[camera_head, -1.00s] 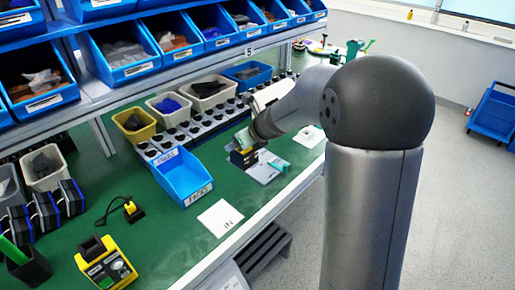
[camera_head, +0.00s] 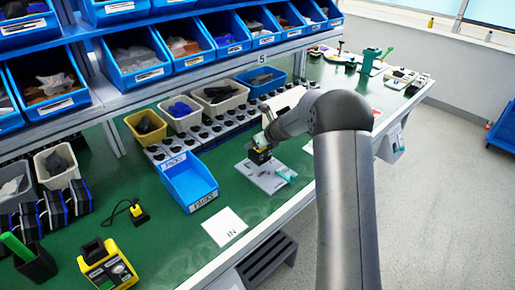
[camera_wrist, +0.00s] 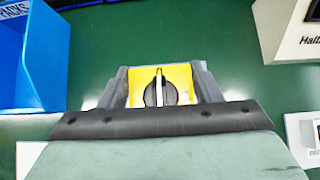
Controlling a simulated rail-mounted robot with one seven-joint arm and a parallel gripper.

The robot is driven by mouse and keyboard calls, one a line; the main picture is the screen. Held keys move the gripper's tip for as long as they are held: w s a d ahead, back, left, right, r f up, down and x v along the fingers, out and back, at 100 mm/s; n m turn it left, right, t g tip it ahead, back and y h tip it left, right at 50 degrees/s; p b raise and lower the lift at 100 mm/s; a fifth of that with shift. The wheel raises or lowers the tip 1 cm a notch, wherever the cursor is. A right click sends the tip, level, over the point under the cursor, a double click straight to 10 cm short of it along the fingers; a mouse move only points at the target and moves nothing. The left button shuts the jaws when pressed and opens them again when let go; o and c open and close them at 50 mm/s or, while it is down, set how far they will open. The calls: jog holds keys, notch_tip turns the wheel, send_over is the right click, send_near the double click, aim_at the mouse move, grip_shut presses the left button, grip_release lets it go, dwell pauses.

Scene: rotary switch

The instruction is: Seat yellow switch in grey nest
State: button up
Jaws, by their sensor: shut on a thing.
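The yellow switch (camera_wrist: 182,77), with a round black knob and a white pointer line, sits between the fingers of my gripper (camera_wrist: 163,90) in the wrist view. The fingers are shut on its two sides. In the head view the yellow and black switch (camera_head: 258,156) shows just below my gripper (camera_head: 260,148), at the back left of a light grey plate (camera_head: 266,180). I cannot make out the nest itself; the switch and gripper cover that part of the plate. Whether the switch touches the plate cannot be told.
A teal piece (camera_head: 287,175) is on the plate's right side. A blue tray (camera_head: 190,183) stands to the left, also in the wrist view (camera_wrist: 32,60). A row of black-topped parts and bins stands behind. A white IN card (camera_head: 224,227) lies in front on the green bench.

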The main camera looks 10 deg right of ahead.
jog(key=shift+w+d+f, duration=0.1)
jog(key=shift+w+f, duration=0.25)
jog(key=shift+f, duration=1.55)
jog(key=shift+f, duration=0.1)
jog(key=shift+f+b, duration=0.15)
jog(key=shift+b, duration=0.2)
jog(key=o, duration=1.1)
